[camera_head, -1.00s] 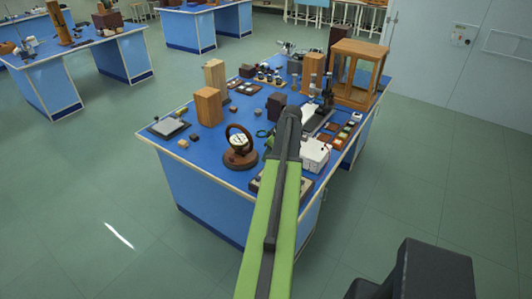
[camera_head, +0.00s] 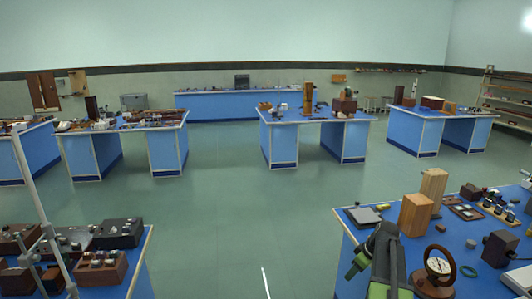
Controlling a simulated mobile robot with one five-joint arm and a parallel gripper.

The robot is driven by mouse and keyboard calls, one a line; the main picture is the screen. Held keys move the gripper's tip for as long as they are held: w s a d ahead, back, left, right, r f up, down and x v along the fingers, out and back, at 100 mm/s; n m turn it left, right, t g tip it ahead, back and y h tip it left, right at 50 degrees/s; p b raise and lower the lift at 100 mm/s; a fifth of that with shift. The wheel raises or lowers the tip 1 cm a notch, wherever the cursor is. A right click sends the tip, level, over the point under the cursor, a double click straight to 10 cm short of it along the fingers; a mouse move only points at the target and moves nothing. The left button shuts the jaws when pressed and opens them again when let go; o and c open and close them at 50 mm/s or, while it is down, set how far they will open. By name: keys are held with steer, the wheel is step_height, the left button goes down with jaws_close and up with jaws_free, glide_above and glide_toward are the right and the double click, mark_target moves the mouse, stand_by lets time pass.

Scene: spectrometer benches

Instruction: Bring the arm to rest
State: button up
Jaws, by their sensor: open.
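My arm shows at the lower right of the head view, dark grey with green parts. My gripper (camera_head: 357,265) is at its end, small and dark with green tips, and looks open with nothing between the tips. It appears in front of the left part of the near right blue bench (camera_head: 352,240). Whether it is above the bench top or short of its edge is hard to tell. The lower arm is cut off by the frame's bottom edge.
Another bench with dark boxes (camera_head: 118,233) and a metal stand (camera_head: 38,205) is at left. Open floor (camera_head: 225,240) lies between.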

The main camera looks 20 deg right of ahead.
steer(key=w+a+f+n+g+b, duration=0.1)
steer(key=w+a, duration=0.1)
steer(key=a, duration=1.2)
steer(key=w+a+f+n+g+b, duration=0.1)
steer(key=w+a+f+n, duration=0.15)
steer(key=a, duration=1.25)
steer(key=s+a+m+g, duration=0.15)
steer(key=s+a, duration=0.35)
steer(key=a, duration=0.7)
steer(key=s+m, duration=0.1)
steer(key=m, duration=0.1)
steer(key=s+d+m+h, duration=0.1)
steer(key=m, duration=0.1)
steer(key=s+m, duration=0.1)
steer(key=m, duration=0.1)
steer(key=shift+s+d+f+m+h, duration=0.15)
steer(key=shift+s+f+m+h, duration=0.15)
steer(key=shift+s+f, duration=0.05)
steer(key=shift+c, duration=0.4)
steer(key=shift+c, duration=0.2)
